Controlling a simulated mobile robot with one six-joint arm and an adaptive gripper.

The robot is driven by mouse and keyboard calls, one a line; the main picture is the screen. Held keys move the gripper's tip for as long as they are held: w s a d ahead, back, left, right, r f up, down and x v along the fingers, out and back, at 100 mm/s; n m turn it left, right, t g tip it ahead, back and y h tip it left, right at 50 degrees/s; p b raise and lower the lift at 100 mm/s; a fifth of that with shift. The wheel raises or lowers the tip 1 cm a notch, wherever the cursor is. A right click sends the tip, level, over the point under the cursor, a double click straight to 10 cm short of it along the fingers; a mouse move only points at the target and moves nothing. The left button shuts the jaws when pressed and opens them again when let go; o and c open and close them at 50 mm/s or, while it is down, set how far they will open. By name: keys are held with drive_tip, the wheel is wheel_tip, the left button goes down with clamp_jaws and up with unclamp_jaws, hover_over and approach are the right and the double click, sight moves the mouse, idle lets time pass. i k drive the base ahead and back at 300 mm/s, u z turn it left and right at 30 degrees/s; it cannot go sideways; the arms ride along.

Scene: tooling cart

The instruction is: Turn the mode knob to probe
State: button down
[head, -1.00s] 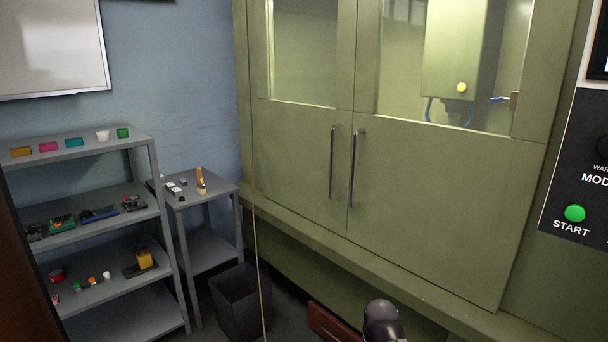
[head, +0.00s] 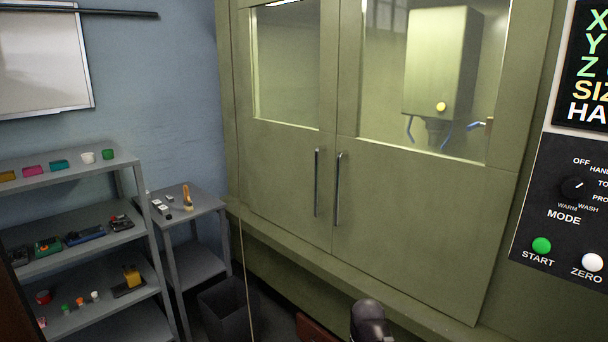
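The mode knob (head: 573,188) is a dark round knob on the black control panel (head: 540,222) at the right edge of the head view. Labels around it include OFF, HAND, WARM and WASH, with "TO" and "PRO" cut off by the frame edge. Its light pointer mark seems to aim up and right, but exactly which label it points to is too small to tell. A dark rounded part of my arm (head: 369,320) shows at the bottom centre, well away from the panel. My gripper's fingers are not visible.
A green START button (head: 541,245) and a white ZERO button (head: 592,262) sit below the knob. A display (head: 583,70) is above. The green machine's closed doors (head: 420,220) fill the middle. Shelves (head: 70,165), a small table (head: 195,200) and a bin (head: 225,310) stand left.

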sight(573, 187)
drive_tip(key=z, duration=0.6)
drive_tip(key=k, duration=0.65)
drive_tip(key=z, duration=0.4)
drive_tip(key=i, duration=0.5)
drive_tip(key=z, duration=0.05)
